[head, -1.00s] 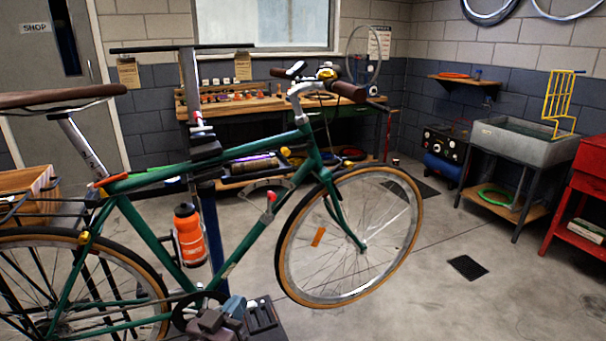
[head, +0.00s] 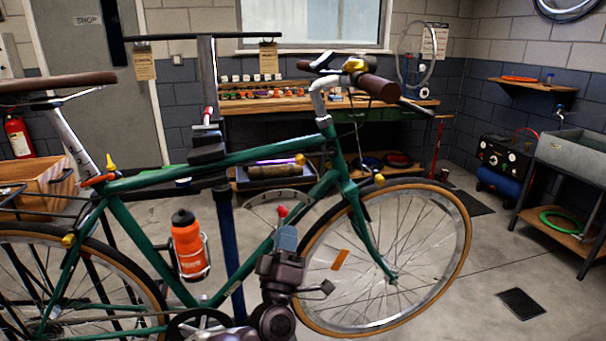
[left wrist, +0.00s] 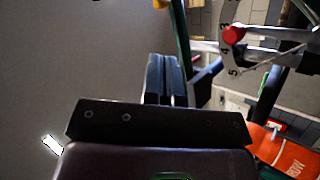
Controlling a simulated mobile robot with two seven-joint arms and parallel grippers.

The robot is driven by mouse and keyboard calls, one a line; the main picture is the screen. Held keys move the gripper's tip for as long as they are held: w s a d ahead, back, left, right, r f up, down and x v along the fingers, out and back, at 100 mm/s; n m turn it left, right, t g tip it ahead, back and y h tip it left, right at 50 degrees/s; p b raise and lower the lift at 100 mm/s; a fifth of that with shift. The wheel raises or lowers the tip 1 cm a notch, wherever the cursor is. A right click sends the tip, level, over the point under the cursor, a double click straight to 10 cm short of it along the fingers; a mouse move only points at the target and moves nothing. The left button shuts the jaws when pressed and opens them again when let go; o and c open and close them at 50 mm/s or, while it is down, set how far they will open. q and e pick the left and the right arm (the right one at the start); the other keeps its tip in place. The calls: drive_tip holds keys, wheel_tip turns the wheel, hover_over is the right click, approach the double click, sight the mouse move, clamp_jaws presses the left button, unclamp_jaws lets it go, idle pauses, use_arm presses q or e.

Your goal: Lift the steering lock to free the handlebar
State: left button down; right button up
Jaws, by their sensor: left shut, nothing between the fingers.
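The green bike (head: 240,157) stands clamped in a stand. Its handlebar (head: 378,87) has brown grips and turns toward the right. I cannot tell for sure which part is the steering lock; a small yellow piece (head: 301,159) sits by the head tube and another yellow piece (head: 379,180) near the fork crown. A red-knobbed lever (head: 282,211) is on the down tube, with a numbered dial (left wrist: 229,55) in the left wrist view. My left gripper (head: 285,237) points up in front of the down tube, just below the red knob, shut and empty; its fingers (left wrist: 163,80) show in the left wrist view. My right gripper is out of view.
An orange bottle (head: 188,245) hangs in the frame. The front wheel (head: 462,250) extends right. A wooden workbench (head: 240,103) stands behind, a grey sink (head: 580,150) at the right. A wooden crate (head: 45,180) is at the left. Open floor lies right of the wheel.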

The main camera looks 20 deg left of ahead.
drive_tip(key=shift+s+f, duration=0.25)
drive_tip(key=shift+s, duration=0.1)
use_arm(q)
drive_tip(key=x, duration=1.4)
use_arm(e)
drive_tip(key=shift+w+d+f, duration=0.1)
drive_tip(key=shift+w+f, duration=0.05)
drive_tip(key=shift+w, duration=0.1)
use_arm(q)
drive_tip(key=shift+d, duration=0.1)
